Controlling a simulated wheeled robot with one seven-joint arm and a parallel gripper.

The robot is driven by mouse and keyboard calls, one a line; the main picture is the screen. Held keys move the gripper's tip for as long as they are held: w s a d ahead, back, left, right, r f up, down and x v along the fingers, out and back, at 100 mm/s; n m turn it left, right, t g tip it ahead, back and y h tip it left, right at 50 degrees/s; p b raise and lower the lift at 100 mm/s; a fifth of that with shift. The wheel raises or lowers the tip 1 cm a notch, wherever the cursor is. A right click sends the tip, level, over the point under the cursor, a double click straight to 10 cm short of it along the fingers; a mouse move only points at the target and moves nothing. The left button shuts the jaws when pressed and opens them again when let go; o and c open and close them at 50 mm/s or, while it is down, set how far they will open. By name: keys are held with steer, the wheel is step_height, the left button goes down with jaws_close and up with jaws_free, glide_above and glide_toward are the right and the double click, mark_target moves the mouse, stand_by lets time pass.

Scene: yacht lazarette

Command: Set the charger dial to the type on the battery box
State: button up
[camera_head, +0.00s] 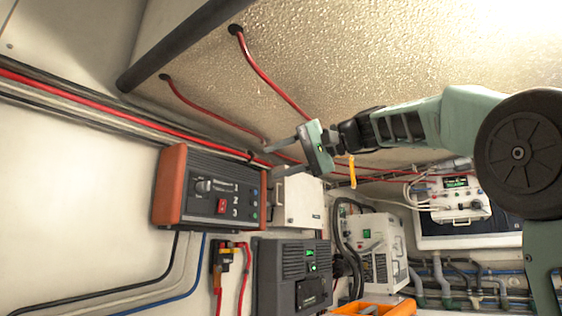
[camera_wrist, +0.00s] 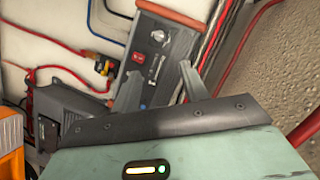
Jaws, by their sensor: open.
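The charger (camera_head: 210,190) appears to be the dark wall unit with orange end caps, at the left of centre in the head view. The dial's setting is too small to read. The dial (camera_wrist: 158,36) also shows in the wrist view. My gripper (camera_head: 270,161) is open and empty, to the right of the charger and apart from the dial. I cannot tell which thing is the battery box; no type label is readable.
A dark box with green lights (camera_head: 292,275) stands below the charger. A white cabinet (camera_head: 299,200) and a white unit (camera_head: 372,250) are to the right. An orange object (camera_head: 375,308) is at the bottom edge. Red cables (camera_head: 262,75) and a dark pipe (camera_head: 180,45) run overhead.

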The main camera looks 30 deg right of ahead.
steer(key=s+a+f+n+g+h, duration=0.1)
steer(key=a+f+g, duration=0.1)
steer(key=a+f, duration=0.6)
steer(key=s+a+f+n+g+h, duration=0.1)
steer(key=a+f+g, duration=0.2)
steer(key=f, duration=0.9)
steer(key=s+a+f+g+h, duration=0.1)
steer(key=a+f+g, duration=0.1)
steer(key=a+f, duration=0.6)
steer(key=s+a+f+n+g+h, duration=0.1)
steer(key=s+f+n+g, duration=0.1)
steer(key=s+f, duration=0.45)
steer(key=s+a+f+n+g+h, duration=0.15)
steer(key=s+f, duration=0.25)
steer(key=f, duration=0.5)
steer(key=s+d+f+n+h, duration=0.2)
steer(key=s+f+n, duration=0.1)
steer(key=s+f, duration=0.3)
steer(key=s+d+f+n+g+h, duration=0.1)
steer(key=s+f+n, duration=0.2)
steer(key=s+f, duration=0.3)
steer(key=shift+s+d+f+h, duration=0.15)
steer(key=shift+s+d+h, duration=0.2)
steer(key=shift+s, duration=0.55)
